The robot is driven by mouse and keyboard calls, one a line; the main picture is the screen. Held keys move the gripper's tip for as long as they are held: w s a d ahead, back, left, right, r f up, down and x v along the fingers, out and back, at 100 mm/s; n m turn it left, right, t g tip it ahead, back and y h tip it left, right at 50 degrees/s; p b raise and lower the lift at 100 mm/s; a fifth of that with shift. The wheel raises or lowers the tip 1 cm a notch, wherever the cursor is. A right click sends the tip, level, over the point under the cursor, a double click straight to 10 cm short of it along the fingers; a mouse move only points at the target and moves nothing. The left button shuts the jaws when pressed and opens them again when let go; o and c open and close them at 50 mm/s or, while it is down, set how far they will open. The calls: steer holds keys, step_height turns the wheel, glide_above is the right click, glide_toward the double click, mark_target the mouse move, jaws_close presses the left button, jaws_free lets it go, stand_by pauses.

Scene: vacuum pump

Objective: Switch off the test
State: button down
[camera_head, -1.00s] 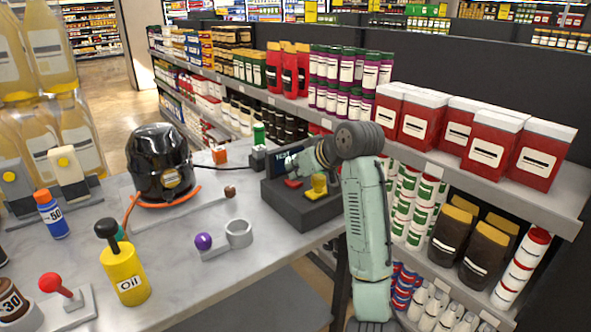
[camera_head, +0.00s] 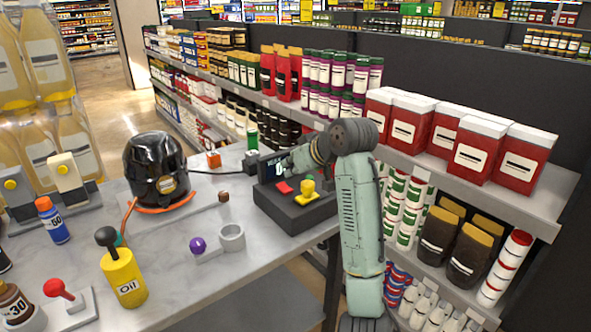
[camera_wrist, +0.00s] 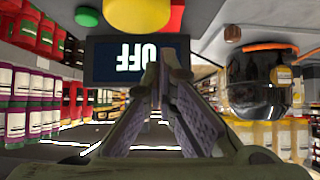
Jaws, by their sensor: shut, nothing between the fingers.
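The dark control box (camera_head: 295,214) stands at the right end of the grey table (camera_head: 215,262). It carries a red button (camera_head: 284,187), a yellow knob (camera_head: 305,188) and an upright screen (camera_head: 268,169). In the head view my arm partly covers the screen.
A black pump (camera_head: 155,170) with an orange hose stands left of the box. A purple-knobbed part with a grey ring (camera_head: 232,238), a yellow oil can (camera_head: 124,280) and a red-knobbed lever (camera_head: 55,288) are on the table. Stocked shelves (camera_head: 470,175) stand close behind my arm.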

steer(key=b+v, duration=0.2)
steer(key=v, duration=0.1)
steer(key=b+v, duration=0.2)
steer(key=v, duration=0.5)
steer(key=shift+r, duration=0.3)
